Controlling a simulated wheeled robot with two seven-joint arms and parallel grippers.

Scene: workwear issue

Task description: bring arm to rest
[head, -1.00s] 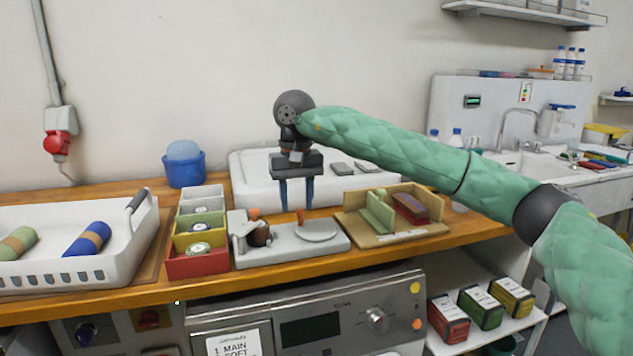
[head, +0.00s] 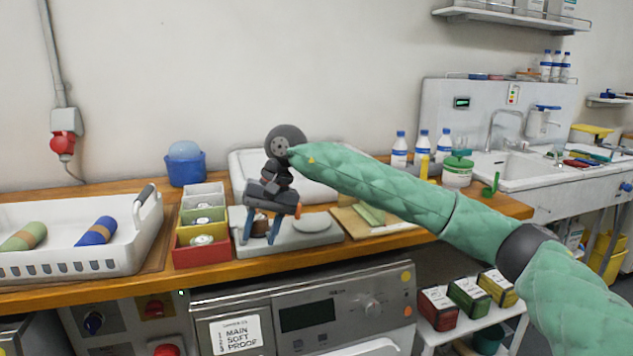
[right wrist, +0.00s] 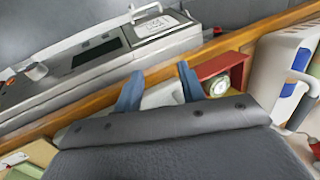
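My right arm, in a quilted green sleeve, reaches in from the right in the head view. Its gripper (head: 260,230) hangs tilted over the left part of the light grey fixture plate (head: 313,225), partly hiding what stands there. The two blue fingers are apart with nothing seen between them. In the right wrist view the open fingers (right wrist: 157,88) point toward the counter's front edge, one close to the red bin (right wrist: 236,68) in the picture. Whether they touch anything I cannot tell. My left gripper is not in view.
A stack of coloured bins (head: 203,258) stands left of the gripper. Further left is a white basket (head: 70,265) with rolled cloths. A tan wooden holder (head: 358,226) lies right, under my forearm. Bottles (head: 399,150) stand behind the arm. The machine front (head: 230,300) is below the counter.

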